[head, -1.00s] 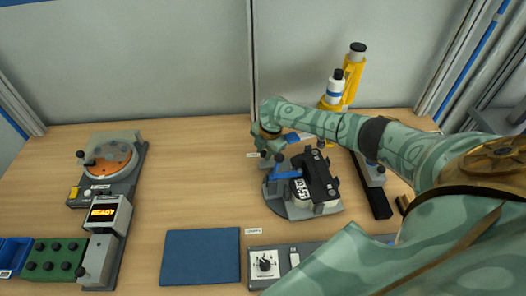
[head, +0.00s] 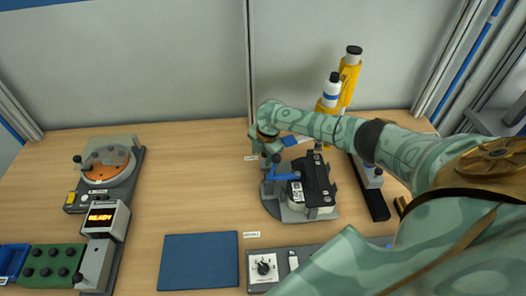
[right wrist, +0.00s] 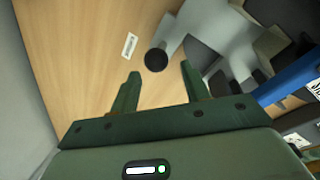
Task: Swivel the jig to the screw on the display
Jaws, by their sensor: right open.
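The jig is a round grey turntable (head: 271,205) on the table. It carries a black-topped block (head: 316,180) with a white printed label and a blue lever (head: 285,175). My right gripper (head: 266,155) is at the jig's far left edge, pointing down. In the right wrist view its two fingers (right wrist: 158,82) are apart, with a round black knob (right wrist: 156,60) just beyond and between the tips. I cannot tell whether they touch it. The display (head: 101,217) at the left reads READY in orange. My left gripper is out of view.
A blue mat (head: 198,262) lies front centre. A panel with a dial (head: 263,267) stands at the front, partly behind my right arm. A yellow holder with a bottle (head: 332,92) stands at the back. The table between the left station and the jig is clear.

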